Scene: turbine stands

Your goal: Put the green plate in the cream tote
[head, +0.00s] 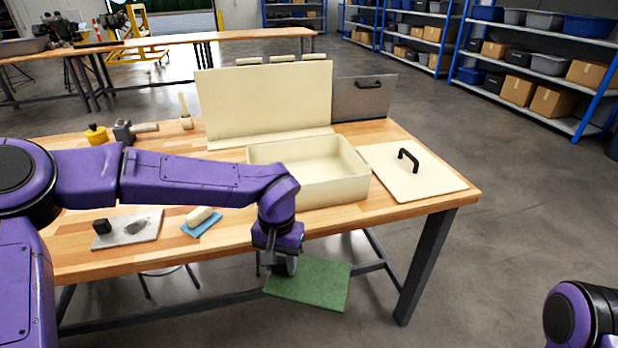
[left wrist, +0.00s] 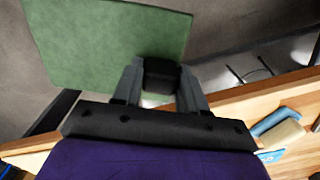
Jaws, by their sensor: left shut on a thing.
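The green plate (head: 312,284) is a flat square sheet, held in front of the table's near edge. My left gripper (head: 286,266) is shut on the plate at its left side. In the left wrist view, the plate (left wrist: 100,45) reaches out beyond the fingers of my left gripper (left wrist: 160,85), which close on a dark block at its edge. The cream tote (head: 320,192) stands open on the table, farther back than the plate, and its visible inside looks empty. My right arm shows only at the lower right, with its gripper out of view.
A cream lid (head: 420,182) with a black handle lies right of the tote. A cream panel (head: 264,103) stands behind it.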

